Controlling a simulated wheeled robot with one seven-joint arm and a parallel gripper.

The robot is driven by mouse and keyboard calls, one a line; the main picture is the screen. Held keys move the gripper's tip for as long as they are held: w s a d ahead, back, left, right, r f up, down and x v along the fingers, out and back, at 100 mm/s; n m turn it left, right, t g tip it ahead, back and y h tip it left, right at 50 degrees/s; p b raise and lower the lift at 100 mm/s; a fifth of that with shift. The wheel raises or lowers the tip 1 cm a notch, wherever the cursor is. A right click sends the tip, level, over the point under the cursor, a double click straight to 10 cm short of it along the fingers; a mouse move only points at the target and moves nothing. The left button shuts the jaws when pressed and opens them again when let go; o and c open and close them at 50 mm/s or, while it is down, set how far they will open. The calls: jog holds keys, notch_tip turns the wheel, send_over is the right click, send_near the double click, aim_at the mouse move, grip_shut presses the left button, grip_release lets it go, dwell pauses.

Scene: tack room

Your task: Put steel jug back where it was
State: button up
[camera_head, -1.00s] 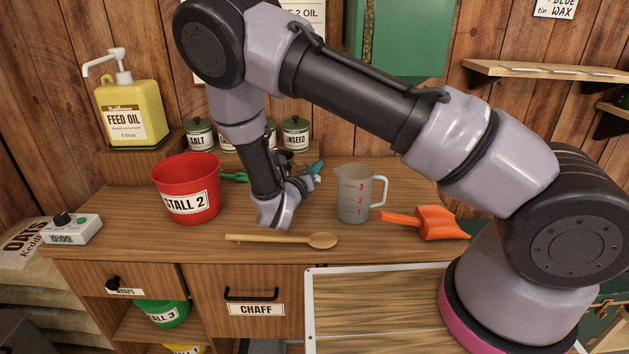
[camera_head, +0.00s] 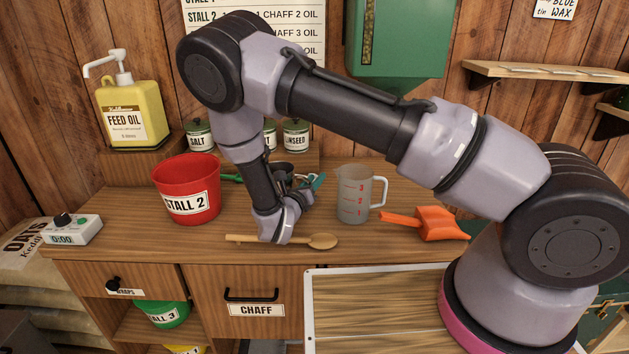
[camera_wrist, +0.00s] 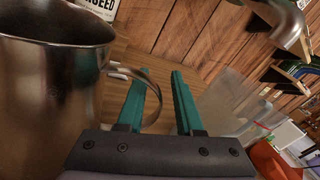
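The steel jug (camera_wrist: 50,95) fills the left of the wrist view, close beside my gripper. Its handle (camera_wrist: 154,82) loops out towards my two teal fingers. In the head view the jug is mostly hidden behind my arm, and only a dark, rounded part that seems to be it shows (camera_head: 283,169). My gripper (camera_wrist: 160,90) has its fingers apart, with a clear gap between them. The left finger crosses the handle loop, and part of the handle shows between the fingers. I see no grip on it. In the head view my gripper (camera_head: 319,182) is low over the bench.
A clear measuring jug (camera_head: 354,197) stands right of my gripper, with an orange scoop (camera_head: 430,223) beyond. A wooden spoon (camera_head: 322,241) lies in front, partly behind my wrist. A red bucket (camera_head: 187,190) is left, and labelled tins (camera_head: 296,136) stand behind.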

jog(key=shift+r, duration=0.1)
jog(key=v, duration=1.2)
jog(key=s+d+r+m+g+h, duration=0.1)
jog(key=s+d+r+m+g, duration=0.1)
jog(key=d+r+m+g, duration=1.45)
jog(key=s+d+r+m+t+y, duration=0.2)
jog(key=s+d+r+m+y, duration=0.1)
jog(key=r+m, duration=0.4)
jog(key=s+d+r+m+t+y, duration=0.3)
jog(key=s+r+m+y, duration=0.1)
jog(key=r+m, duration=0.3)
jog(key=s+d+r+m+t+y, duration=0.2)
jog(key=s+d+r+m+y, duration=0.1)
jog(key=r+m, duration=0.4)
jog(key=shift+s+d+m+t+y, duration=0.4)
jog(key=shift+s+d+m, duration=0.1)
jog(key=shift+s+m, duration=0.45)
jog(key=shift+r, duration=0.15)
